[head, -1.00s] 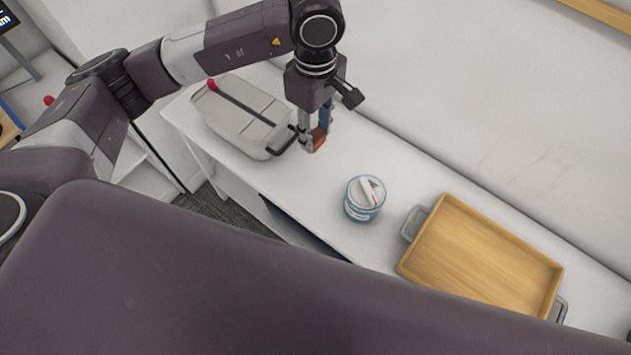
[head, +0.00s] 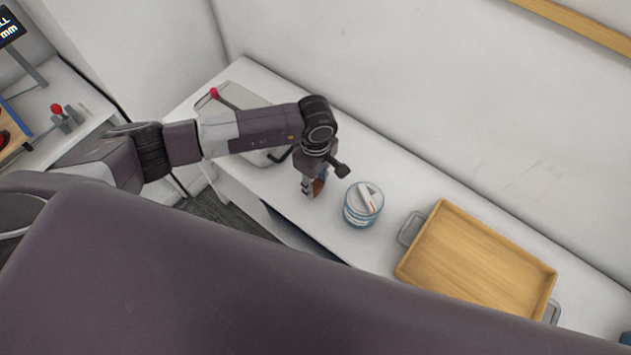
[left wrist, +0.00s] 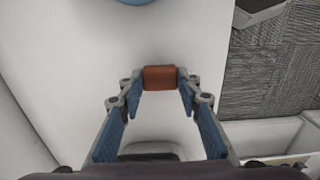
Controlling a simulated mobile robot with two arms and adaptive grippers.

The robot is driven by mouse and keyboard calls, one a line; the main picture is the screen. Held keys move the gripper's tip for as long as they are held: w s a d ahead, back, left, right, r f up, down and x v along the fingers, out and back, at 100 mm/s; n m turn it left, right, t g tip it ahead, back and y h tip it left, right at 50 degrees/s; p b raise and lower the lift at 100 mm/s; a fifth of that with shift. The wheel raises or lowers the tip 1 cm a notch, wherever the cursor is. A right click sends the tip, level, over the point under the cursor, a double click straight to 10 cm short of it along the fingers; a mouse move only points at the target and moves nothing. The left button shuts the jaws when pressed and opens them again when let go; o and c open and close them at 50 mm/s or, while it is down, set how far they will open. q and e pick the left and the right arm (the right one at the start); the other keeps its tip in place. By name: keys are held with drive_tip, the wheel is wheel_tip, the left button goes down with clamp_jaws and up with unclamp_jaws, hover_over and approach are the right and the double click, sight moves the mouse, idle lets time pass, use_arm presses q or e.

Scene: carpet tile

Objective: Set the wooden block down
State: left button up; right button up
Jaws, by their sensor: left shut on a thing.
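The wooden block (left wrist: 160,78) is reddish brown and sits between the fingertips of my left gripper (left wrist: 160,82) in the left wrist view. The gripper is shut on it. In the head view my left gripper (head: 313,187) points down over the white table (head: 385,170), and the block (head: 319,187) shows partly behind a finger. I cannot tell whether the block touches the table. My right gripper is not in view.
A blue and white tub (head: 363,207) with a white item on its lid stands just right of the gripper. A wooden tray (head: 478,262) with grey handles lies farther right. A pale case (head: 228,97) is partly hidden behind my left arm.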

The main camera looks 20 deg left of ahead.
use_arm(q)
drive_tip(key=shift+f, duration=0.3)
drive_tip(key=shift+f, duration=0.15)
drive_tip(key=o, duration=0.8)
drive_tip(key=shift+o, duration=0.2)
